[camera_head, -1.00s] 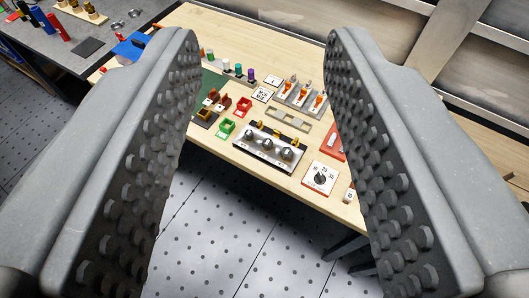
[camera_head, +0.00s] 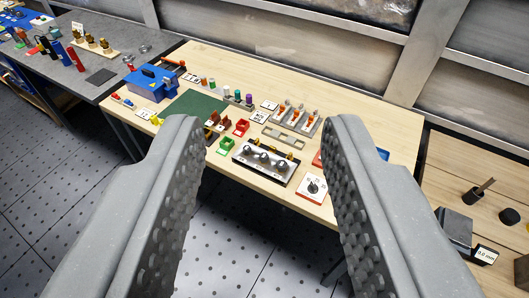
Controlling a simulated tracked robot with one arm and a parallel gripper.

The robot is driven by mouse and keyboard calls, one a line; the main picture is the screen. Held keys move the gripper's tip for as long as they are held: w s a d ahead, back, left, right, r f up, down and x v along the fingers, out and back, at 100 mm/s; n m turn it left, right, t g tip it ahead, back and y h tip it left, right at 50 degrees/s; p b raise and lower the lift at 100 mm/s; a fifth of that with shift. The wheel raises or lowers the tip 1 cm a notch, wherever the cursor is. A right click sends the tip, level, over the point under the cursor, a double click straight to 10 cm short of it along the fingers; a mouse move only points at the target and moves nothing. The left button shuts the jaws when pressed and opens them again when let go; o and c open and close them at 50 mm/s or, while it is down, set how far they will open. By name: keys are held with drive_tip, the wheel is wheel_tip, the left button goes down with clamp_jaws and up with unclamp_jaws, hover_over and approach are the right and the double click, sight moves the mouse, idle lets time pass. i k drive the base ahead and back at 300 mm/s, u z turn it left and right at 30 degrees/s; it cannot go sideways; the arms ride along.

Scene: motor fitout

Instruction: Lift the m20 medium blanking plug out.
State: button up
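A silver box (camera_head: 264,166) with a dark frame stands on the wooden table. Three round dark-grey plugs sit in a row on its front: left (camera_head: 248,150), middle (camera_head: 264,158) and right (camera_head: 282,166). Their size labels are too small to read, so I cannot tell which is the M20 medium blanking plug. Yellow-and-black pieces (camera_head: 268,143) show along the box's back edge. My gripper (camera_head: 263,130) is open and empty. Its two studded grey fingers are wide apart, with the box seen between them, well beyond and apart from them.
A grey bench (camera_head: 95,62) stands left, wooden shelving right.

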sight(263, 156)
drive_tip(key=z, duration=0.3)
drive_tip(key=i, duration=1.15)
drive_tip(key=z, duration=0.55)
